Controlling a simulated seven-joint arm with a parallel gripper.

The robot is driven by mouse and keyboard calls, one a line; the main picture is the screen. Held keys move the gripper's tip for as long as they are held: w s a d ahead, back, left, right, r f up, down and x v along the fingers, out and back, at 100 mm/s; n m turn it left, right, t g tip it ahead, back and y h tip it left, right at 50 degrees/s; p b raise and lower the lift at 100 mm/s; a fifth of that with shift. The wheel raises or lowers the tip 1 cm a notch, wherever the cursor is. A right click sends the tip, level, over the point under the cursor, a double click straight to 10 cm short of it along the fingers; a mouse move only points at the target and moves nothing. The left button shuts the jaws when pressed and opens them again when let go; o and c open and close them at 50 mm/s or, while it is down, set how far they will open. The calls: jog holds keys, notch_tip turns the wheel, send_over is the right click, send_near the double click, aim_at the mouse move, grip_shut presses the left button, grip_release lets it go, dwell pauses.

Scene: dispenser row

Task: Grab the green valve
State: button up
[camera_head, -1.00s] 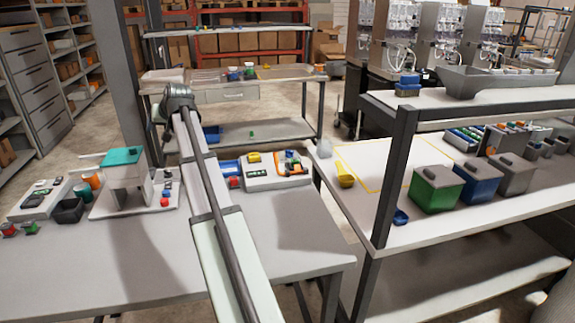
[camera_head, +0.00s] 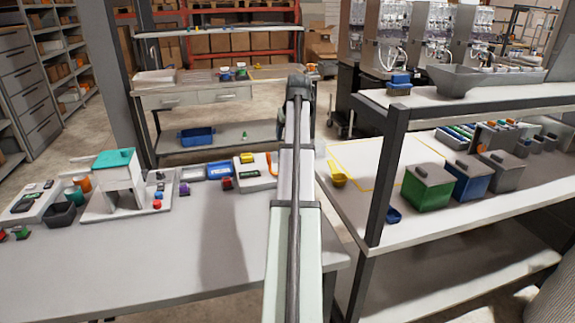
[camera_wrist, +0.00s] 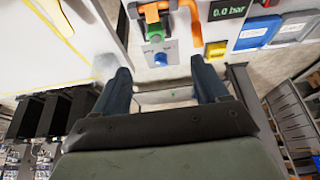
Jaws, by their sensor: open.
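My gripper (camera_wrist: 163,72) is open and empty in the wrist view, its two dark fingers spread apart. Ahead of it is an orange pipe fitting (camera_wrist: 155,9) with a dark green part (camera_wrist: 139,38) beside it, above a small panel with a blue knob (camera_wrist: 155,38). In the head view my arm covers most of this fitting; only a bit of orange pipe (camera_head: 269,163) shows. A small green piece (camera_head: 21,232) also sits at the table's left edge. I cannot tell for certain which green part is the valve.
A grey table (camera_head: 170,265) holds a white stand with a teal top (camera_head: 113,158) and a dark bin (camera_head: 61,215). At right, a bench carries a yellow scoop (camera_head: 338,176) and a green box (camera_head: 427,187). A dark post (camera_head: 388,175) rises at its front. The table's front middle is clear.

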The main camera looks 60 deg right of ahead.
jog(key=x, duration=0.8)
jog(key=shift+s+d+f, duration=0.25)
jog(key=shift+s+f, duration=0.05)
jog(key=shift+f, duration=0.05)
jog(key=shift+w+d+x, duration=0.1)
jog(key=shift+w+x, duration=0.05)
jog(key=shift+x, duration=1.15)
jog(key=shift+w+d+x, duration=0.15)
jog(key=shift+x, duration=1.15)
jog(key=shift+r, duration=0.15)
jog(key=shift+c, duration=0.4)
jog(key=c, duration=1.1)
